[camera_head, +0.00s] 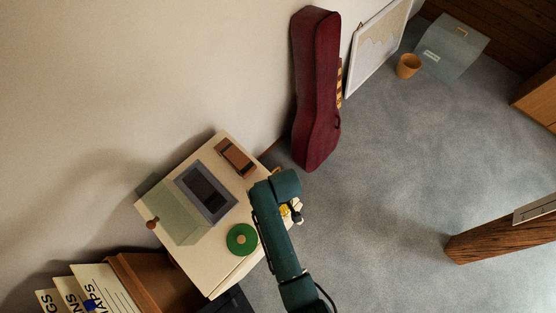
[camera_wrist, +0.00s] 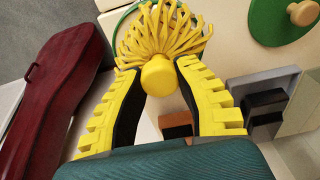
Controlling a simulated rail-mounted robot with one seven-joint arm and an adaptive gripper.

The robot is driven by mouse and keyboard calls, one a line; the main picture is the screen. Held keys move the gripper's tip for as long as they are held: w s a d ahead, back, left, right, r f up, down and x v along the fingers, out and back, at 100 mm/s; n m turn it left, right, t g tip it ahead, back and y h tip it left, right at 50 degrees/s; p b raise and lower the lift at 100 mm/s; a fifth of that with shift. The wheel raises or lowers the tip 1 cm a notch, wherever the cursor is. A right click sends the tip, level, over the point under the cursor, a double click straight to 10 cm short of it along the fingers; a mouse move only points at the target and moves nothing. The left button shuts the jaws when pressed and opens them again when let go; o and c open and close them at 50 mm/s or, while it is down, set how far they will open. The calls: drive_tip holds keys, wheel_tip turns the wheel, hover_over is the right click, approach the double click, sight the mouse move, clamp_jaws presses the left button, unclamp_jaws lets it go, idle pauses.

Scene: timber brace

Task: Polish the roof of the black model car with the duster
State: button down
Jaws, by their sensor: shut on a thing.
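My gripper (camera_wrist: 158,72) is shut on the yellow duster (camera_wrist: 160,30); its fingers hold the round knob, and the strands fan out beyond the fingertips. In the head view my gripper (camera_head: 291,211) is mostly hidden by my arm, at the right edge of the cream table. The black model car appears to be the dark blocky shape (camera_head: 205,187) on a grey base on the table. It also shows as a black stepped shape (camera_wrist: 265,108) in the wrist view, right of the gripper and apart from the duster.
A pale greenish box-like piece (camera_head: 170,212) with a brown knob adjoins the grey base (camera_head: 222,211). A green disc (camera_head: 242,239) and a brown item (camera_head: 236,157) lie on the cream table (camera_head: 213,268). A dark red guitar case (camera_head: 315,90) stands beyond it.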

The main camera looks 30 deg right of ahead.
drive_tip(key=shift+s, duration=0.1)
wheel_tip(320, 180, up, 7)
drive_tip(key=p, duration=0.7)
drive_tip(key=shift+r, duration=0.1)
idle(0.7)
